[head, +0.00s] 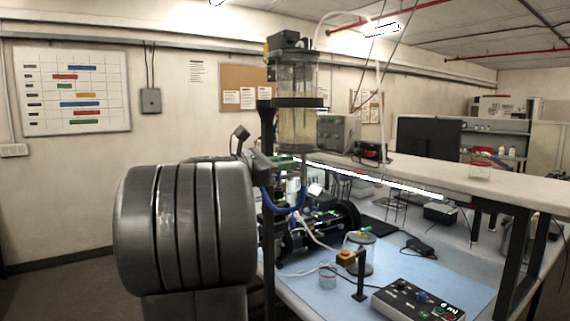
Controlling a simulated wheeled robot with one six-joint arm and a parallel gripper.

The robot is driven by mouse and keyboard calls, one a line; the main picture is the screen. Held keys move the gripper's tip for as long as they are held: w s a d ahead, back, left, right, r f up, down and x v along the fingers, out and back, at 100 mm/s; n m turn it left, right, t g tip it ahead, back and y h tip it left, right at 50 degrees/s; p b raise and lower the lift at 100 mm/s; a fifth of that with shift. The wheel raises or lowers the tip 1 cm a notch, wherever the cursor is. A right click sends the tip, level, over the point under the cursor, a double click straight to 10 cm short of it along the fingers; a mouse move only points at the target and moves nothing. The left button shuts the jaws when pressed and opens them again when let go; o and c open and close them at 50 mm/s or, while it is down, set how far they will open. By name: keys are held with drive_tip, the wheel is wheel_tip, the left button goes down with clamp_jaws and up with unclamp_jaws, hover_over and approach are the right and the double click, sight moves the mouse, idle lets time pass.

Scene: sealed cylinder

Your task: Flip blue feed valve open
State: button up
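A clear cylinder (297,125) with pale yellow liquid stands upright on a dark column above the bench. A curved blue tube (290,207) hangs below it, with a green part (285,163) above the tube. I cannot clearly make out the blue feed valve or its handle position among these small parts. My large dark arm link fills the left of the view. The dark end of my arm, with what looks like my gripper (268,167), reaches the column just under the cylinder. Its fingertips blend into the dark fittings, so their opening and any contact are unclear.
A blue mat (440,287) covers the bench front. It carries a beaker (327,275), a lidded jar (361,255), an orange switch on a post (346,258) and a control box (417,301) with knobs. A raised shelf (450,185) runs behind.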

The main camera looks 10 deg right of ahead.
clamp_jaws()
drive_tip(key=n+p, duration=0.1)
drive_tip(key=p, duration=0.2)
drive_tip(key=shift+w+a+r+n, duration=0.1)
drive_tip(key=shift+w+r+n, duration=0.15)
drive_tip(key=shift+r+n, duration=0.15)
drive_tip(key=shift+w+a+f+n+p, duration=0.1)
drive_tip(key=shift+w+f+n+p, duration=0.2)
drive_tip(key=shift+n+p, duration=0.6)
drive_tip(key=shift+s, duration=0.1)
drive_tip(key=o, duration=0.6)
unclamp_jaws()
drive_tip(key=b+v, duration=0.2)
drive_tip(key=v, duration=1.1)
drive_tip(key=shift+s+a, duration=0.1)
drive_tip(key=shift+a, duration=0.3)
